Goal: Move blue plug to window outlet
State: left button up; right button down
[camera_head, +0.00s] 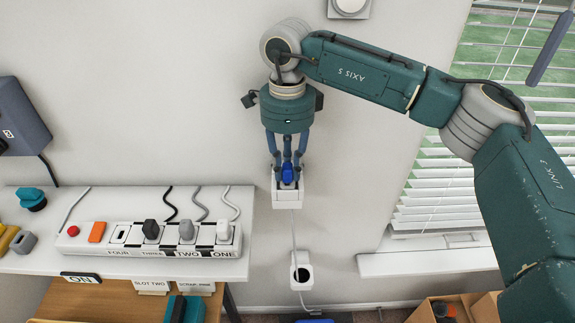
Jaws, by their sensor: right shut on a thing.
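My right gripper (287,168) reaches down from the top middle and is shut on the blue plug (288,174). The plug is at the upper part of a white box-shaped outlet (288,199) on the wall, left of the window. The fingers partly hide the plug, and I cannot tell whether it is seated in the outlet. A second white outlet (302,258) with a dark socket face sits lower on the wall. A pale cord runs between the two. My left gripper is not in view.
A white shelf at left (40,262) carries a power strip (100,241) with several plugs, a red button and an orange switch. A window with blinds (440,205) and a sill (430,262) is at right. A cardboard box (422,311) stands at the bottom right.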

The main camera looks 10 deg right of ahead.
jog(key=shift+f+b, duration=0.4)
jog(key=shift+b, duration=0.15)
dwell(0.7)
jog(key=shift+s+f, duration=0.15)
jog(key=shift+f, duration=0.1)
dwell(0.8)
jog(key=c, duration=1.7)
grip_release()
jog(key=shift+c, duration=0.2)
jog(key=o, duration=0.3)
jog(key=o, duration=0.5)
jog(key=shift+r, duration=0.1)
jog(key=shift+r, duration=0.1)
jog(key=shift+r+p, duration=1.8)
jog(key=shift+r, duration=1.7)
